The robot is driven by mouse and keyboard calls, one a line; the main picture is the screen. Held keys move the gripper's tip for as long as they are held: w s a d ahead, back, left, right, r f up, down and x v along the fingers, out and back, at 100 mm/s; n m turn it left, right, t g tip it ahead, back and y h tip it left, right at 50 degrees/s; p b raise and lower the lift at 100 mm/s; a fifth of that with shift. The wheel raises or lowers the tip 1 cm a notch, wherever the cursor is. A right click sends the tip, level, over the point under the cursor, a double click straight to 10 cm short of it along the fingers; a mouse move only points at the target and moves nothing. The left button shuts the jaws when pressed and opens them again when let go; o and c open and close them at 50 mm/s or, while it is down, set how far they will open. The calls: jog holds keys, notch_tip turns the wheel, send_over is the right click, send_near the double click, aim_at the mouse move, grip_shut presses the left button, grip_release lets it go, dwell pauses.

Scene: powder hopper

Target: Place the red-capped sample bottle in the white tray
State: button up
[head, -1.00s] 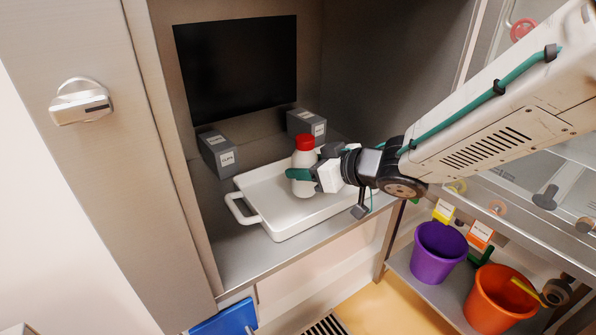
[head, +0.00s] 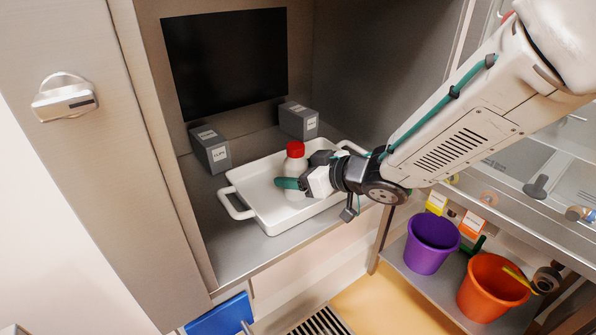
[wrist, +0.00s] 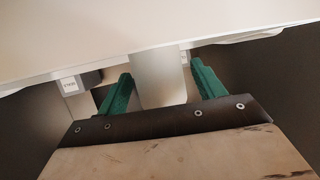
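The sample bottle (head: 293,187) is white with a red cap (head: 295,149). It is upright within the white tray (head: 262,205), near its middle; its base is partly hidden. My gripper (head: 290,184) reaches in from the right at the bottle's body, with a green finger across its front. In the wrist view the pale bottle body (wrist: 158,78) is between the two green fingers of my gripper (wrist: 161,68). A narrow gap shows at the right finger and a slimmer one at the left, so the fingers look slightly open around it. The tray (wrist: 120,28) fills the top there.
Two grey labelled boxes (head: 209,151) (head: 298,121) stand behind the tray, below a black panel (head: 226,62). A steel side wall is at the left. A purple bucket (head: 432,246) and an orange bucket (head: 493,291) stand on a lower shelf at the right.

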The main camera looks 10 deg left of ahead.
jog(key=shift+r, duration=0.25)
jog(key=v, duration=1.2)
jog(key=shift+w, duration=0.1)
